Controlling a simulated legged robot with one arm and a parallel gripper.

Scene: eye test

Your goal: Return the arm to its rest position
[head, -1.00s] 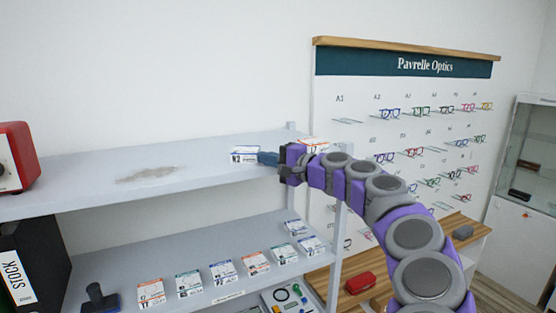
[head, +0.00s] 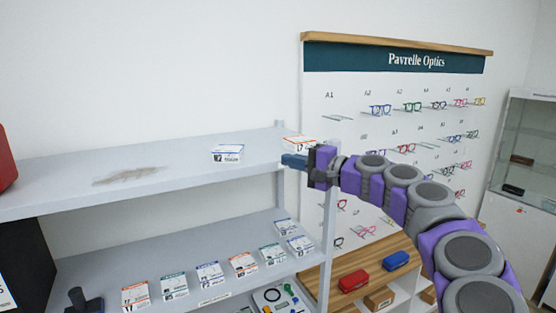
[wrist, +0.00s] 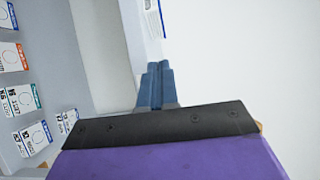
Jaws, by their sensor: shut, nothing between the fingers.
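My gripper (head: 292,161) is at the right end of the upper shelf (head: 60,187) in the head view. Its blue fingers are together and hold nothing. In the wrist view the fingers (wrist: 155,85) also show pressed together. An orange-and-white box (head: 298,142) is just behind the fingers, partly hidden. My purple and grey arm reaches in from the lower right, in front of the display board.
The lower shelf (head: 90,272) holds several small boxes and a dark stand (head: 78,300). A grey smudge (head: 128,175) marks the upper shelf. The eyeglass board (head: 320,90) is behind my arm. Red (head: 353,281) and blue (head: 396,260) cases lie on a wooden counter (head: 340,264).

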